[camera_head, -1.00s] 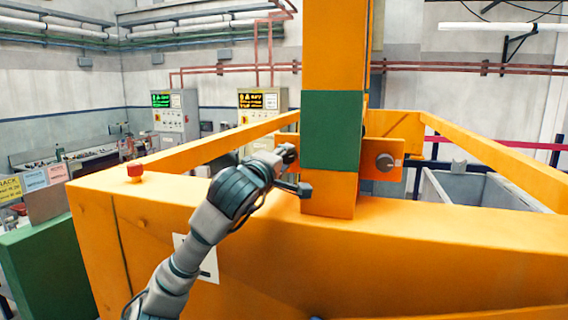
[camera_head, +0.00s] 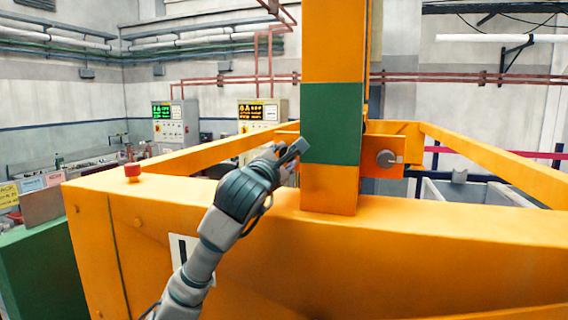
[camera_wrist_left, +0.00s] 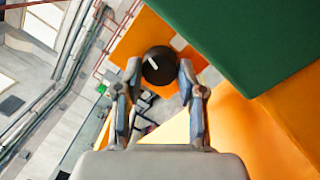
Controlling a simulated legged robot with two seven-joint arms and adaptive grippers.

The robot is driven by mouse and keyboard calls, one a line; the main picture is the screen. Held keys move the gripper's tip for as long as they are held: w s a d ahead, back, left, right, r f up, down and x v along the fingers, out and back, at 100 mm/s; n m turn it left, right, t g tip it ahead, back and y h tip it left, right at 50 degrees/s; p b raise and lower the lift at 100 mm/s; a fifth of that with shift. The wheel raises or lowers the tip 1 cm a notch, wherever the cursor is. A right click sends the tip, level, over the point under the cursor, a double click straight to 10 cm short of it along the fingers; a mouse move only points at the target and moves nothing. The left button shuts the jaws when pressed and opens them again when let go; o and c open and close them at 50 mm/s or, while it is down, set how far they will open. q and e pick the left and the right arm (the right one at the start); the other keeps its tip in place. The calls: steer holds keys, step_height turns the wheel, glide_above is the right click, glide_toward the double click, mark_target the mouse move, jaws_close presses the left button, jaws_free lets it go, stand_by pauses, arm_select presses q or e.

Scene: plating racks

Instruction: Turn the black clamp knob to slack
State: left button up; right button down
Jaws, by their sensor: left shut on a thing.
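The black clamp knob (camera_wrist_left: 159,65) is round with a short white line on its face, tilted a little from upright in the left wrist view. It sits in front of an orange plate (camera_wrist_left: 140,38). My left gripper (camera_wrist_left: 160,76) is shut on the knob, one finger on each side of it. In the head view my left gripper (camera_head: 292,152) is at the left side of the orange and green post (camera_head: 331,120), and it hides the knob there. My right gripper is not in view.
A second dark knob (camera_head: 386,159) sits on an orange plate right of the post. An orange beam (camera_head: 400,240) runs across the front. A red button (camera_head: 132,171) stands on its left end. Grey control cabinets (camera_head: 176,122) stand behind.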

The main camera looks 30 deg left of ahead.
arm_select(q)
steer(key=shift+w+f+n+y+b, duration=0.15)
steer(key=shift+f+n+b, duration=0.1)
steer(key=shift+n, duration=0.7)
steer(key=shift+w+f+n+y+b, duration=0.15)
steer(key=shift+n+b, duration=0.1)
steer(key=shift+n, duration=0.7)
steer(key=shift+s+n, duration=0.1)
steer(key=shift+n, duration=0.2)
steer(key=o, duration=1.2)
steer(key=shift+c, duration=0.2)
steer(key=shift+r, duration=0.1)
